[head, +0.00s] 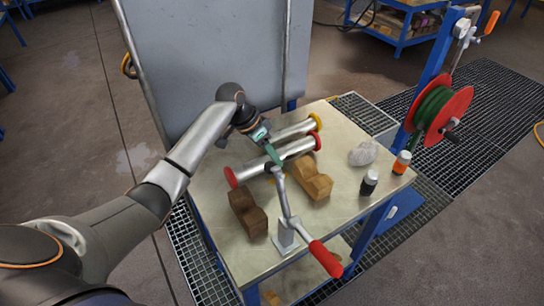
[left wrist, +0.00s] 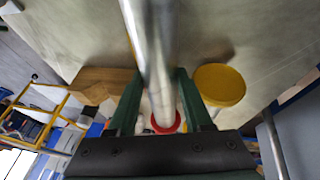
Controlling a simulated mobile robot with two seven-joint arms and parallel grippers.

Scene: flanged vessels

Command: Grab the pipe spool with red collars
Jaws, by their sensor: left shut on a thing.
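The pipe spool with red collars (head: 297,149) is a silver tube with a red collar at each end. It lies slantwise over the table in the head view; I cannot tell whether it touches the table. My left gripper (head: 273,157) comes from above and is shut on the tube between its collars. In the left wrist view the spool (left wrist: 152,45) runs between the green fingers of the gripper (left wrist: 160,100), with one red collar beyond them. A second spool with a yellow collar (head: 316,121) lies just behind. My right gripper is not in view.
On the table (head: 340,215) are a wooden V-block (head: 312,180), a darker block (head: 247,213), a red-handled clamp (head: 287,222) in front of the spool, a pale lump (head: 363,153) and two small bottles (head: 369,183). A grey panel (head: 215,60) stands behind. A hose reel (head: 440,108) is right.

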